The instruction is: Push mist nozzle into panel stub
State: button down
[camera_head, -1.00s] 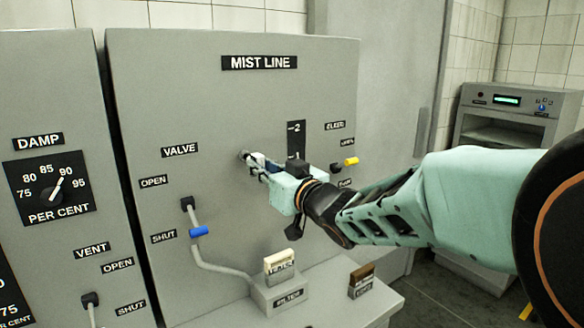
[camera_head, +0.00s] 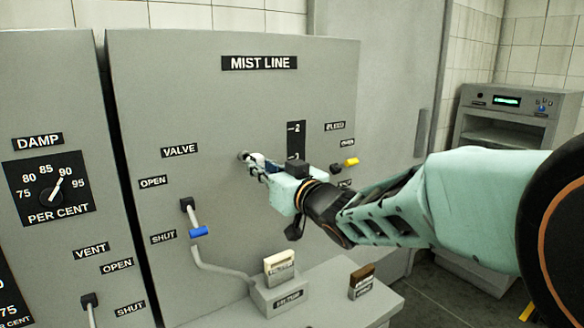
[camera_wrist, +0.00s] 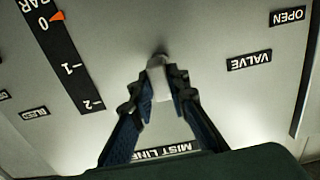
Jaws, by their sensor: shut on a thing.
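My gripper (camera_head: 257,166) is at the grey mist line panel (camera_head: 230,110), between the valve label and the pressure scale. In the wrist view my gripper (camera_wrist: 160,88) is shut on a pale grey nozzle (camera_wrist: 158,80), one finger on each side. The far end of the nozzle meets a small dark spot on the panel face, where the stub (camera_wrist: 160,52) seems to be. It also shows as a small round piece in the head view (camera_head: 243,155). I cannot tell how deep the nozzle sits on the stub.
A valve lever with a blue grip (camera_head: 199,231) points down by the shut label. A yellow-tipped bleed lever (camera_head: 351,161) is right of my gripper. Below, a filter holder (camera_head: 282,290) holds a cream block, and a brown-topped block (camera_head: 362,282) stands on the ledge.

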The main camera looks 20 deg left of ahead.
jog(key=shift+x, duration=1.6)
jog(key=c, duration=1.8)
grip_release()
jog(key=shift+s+d, duration=0.1)
jog(key=v, duration=0.7)
jog(key=shift+d, duration=0.15)
